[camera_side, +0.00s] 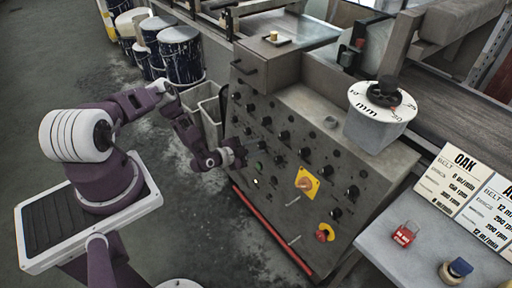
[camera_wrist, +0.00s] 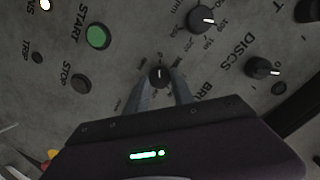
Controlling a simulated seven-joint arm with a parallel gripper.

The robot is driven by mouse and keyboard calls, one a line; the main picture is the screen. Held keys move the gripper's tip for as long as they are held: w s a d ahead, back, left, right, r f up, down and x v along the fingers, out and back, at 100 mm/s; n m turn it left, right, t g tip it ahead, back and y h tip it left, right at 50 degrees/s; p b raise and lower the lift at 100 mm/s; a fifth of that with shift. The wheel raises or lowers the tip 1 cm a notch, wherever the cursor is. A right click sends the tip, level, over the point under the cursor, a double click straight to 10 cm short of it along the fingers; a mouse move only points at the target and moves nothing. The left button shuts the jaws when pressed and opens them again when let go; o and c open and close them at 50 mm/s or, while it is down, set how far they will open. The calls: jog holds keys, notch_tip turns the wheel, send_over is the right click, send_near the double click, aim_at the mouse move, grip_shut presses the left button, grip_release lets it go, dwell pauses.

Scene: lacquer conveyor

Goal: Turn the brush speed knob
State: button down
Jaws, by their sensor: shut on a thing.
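The panel knob (camera_wrist: 159,74), small, round and dark with a pale pointer mark, sits between my fingertips in the wrist view. A partly hidden label starting "BR" (camera_wrist: 208,89) is printed close to it. My gripper (camera_wrist: 162,79) is shut on this knob, with one finger on each side. In the side view my gripper (camera_side: 241,155) is against the left part of the sloping control panel (camera_side: 288,168), and it hides the knob there. The knob's scale is mostly too dark to read.
Near the held knob are a green START button (camera_wrist: 97,37), a dark STOP button (camera_wrist: 81,83), a knob with an rpm scale (camera_wrist: 203,18) and a knob by "DISCS" (camera_wrist: 262,67). A yellow-plated switch (camera_side: 306,183) and OAK card (camera_side: 456,176) stand to the right.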

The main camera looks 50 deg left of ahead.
jog(key=m, duration=0.4)
jog(key=shift+d, duration=0.1)
jog(key=m+y, duration=0.1)
jog(key=m, duration=0.2)
jog(key=shift+m+t, duration=0.3)
jog(key=m, duration=0.4)
jog(key=shift+f, duration=0.1)
jog(key=m, duration=0.4)
jog(key=shift+t, duration=0.3)
jog(key=m+t, duration=0.1)
jog(key=m, duration=0.5)
jog(key=shift+s+f, duration=0.1)
jog(key=shift+f, duration=0.05)
jog(key=m, duration=0.7)
jog(key=shift+h, duration=0.3)
jog(key=shift+m, duration=0.4)
